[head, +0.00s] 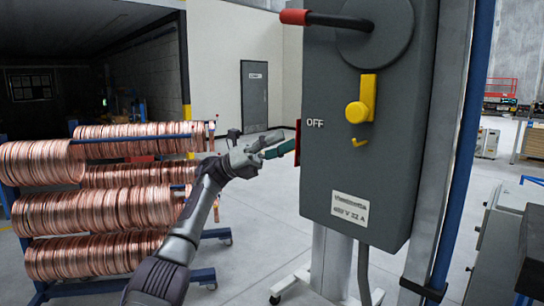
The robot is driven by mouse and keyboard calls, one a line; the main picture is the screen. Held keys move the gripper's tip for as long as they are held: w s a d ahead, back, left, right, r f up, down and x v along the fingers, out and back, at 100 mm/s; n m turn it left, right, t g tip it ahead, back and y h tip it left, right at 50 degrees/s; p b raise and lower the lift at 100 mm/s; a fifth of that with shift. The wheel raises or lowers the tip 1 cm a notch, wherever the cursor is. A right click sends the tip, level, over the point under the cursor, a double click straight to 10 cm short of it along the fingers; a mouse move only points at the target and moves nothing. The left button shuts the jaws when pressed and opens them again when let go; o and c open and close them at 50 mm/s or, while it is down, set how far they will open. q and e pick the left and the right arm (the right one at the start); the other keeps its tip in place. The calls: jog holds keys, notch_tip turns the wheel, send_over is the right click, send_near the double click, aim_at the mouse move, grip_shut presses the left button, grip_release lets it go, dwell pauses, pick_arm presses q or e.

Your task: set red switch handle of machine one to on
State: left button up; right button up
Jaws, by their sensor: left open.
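The red switch handle (295,17) is a red grip on a black lever. The lever reaches left from a round grey hub (374,28) on the grey switch box (372,165) and lies nearly level. The word OFF (315,123) is printed lower on the box's left side. My left gripper (272,146) is open and empty, left of the box and well below the red grip, apart from it. My right gripper is not in view.
A yellow latch (361,100) sits on the box front. A blue rack (75,292) with copper coils (95,210) stands at left. A metal post with a blue edge (462,150) stands right of the box. Open floor shows between rack and box.

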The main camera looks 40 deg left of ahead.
pick_arm(q)
jog(key=shift+w+a+f+n+t, duration=0.1)
jog(key=shift+w+f+n+t, duration=0.1)
jog(key=shift+f+n+t, duration=0.35)
jog(key=shift+w+a+f+n+t, duration=0.1)
jog(key=shift+w+f+n+t, duration=0.15)
jog(key=shift+f+n, duration=0.35)
jog(key=shift+f, duration=0.1)
